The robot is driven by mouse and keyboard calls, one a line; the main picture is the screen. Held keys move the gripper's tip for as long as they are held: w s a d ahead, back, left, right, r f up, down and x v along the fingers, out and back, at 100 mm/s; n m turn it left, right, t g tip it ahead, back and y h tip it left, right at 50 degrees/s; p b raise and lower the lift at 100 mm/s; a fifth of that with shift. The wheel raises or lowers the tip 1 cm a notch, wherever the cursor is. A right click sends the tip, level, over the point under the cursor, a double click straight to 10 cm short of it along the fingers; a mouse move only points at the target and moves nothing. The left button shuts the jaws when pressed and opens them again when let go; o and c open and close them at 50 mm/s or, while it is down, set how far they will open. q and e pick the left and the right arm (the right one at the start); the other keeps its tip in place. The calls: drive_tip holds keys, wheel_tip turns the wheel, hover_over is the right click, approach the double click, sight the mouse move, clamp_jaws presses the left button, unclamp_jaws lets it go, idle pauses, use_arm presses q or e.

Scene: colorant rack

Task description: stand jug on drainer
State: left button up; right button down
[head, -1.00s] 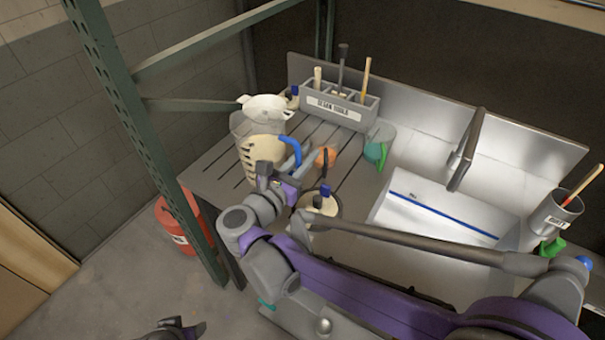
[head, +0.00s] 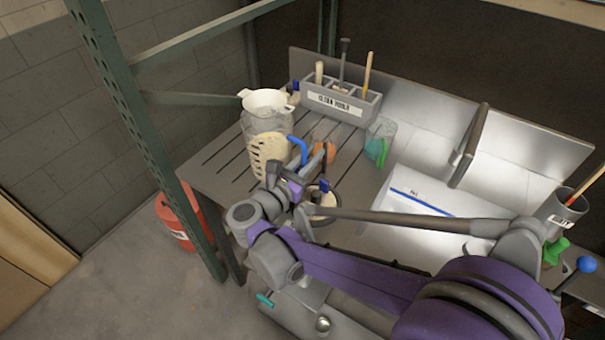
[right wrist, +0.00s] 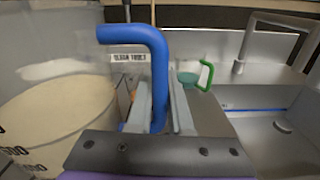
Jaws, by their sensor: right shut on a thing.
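The clear jug (head: 268,150) has a cream lower part with scale marks and a blue handle (head: 297,148). It appears upright over the slatted grey drainer (head: 213,172); I cannot tell whether its base touches. My right gripper (head: 312,166) is shut on the blue handle, which also shows between its fingers in the right wrist view (right wrist: 158,85). There the jug's clear wall (right wrist: 55,45) fills the left side. A white piece with side lugs (head: 268,101) shows at the jug's top; whether it sits on it or behind is unclear. My left gripper is out of view.
A grey tool caddy (head: 338,102) stands behind. A clear cup with a green handle (head: 380,143) and an orange item (head: 325,151) are to the right of the jug. A round pot (head: 322,201) is in front. The sink (head: 420,195) lies right; a green rack post (head: 150,140) stands left.

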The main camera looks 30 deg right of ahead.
wheel_tip(320, 180, down, 6)
drive_tip(key=shift+r+b, duration=0.1)
drive_tip(key=shift+b, duration=0.4)
drive_tip(key=c, duration=1.3)
unclamp_jaws()
drive_tip(key=shift+f, duration=0.2)
drive_tip(key=o, duration=0.5)
drive_tip(key=shift+r, duration=0.25)
drive_tip(key=v, duration=1.2)
drive_tip(key=shift+s, duration=0.1)
drive_tip(key=shift+f, duration=0.1)
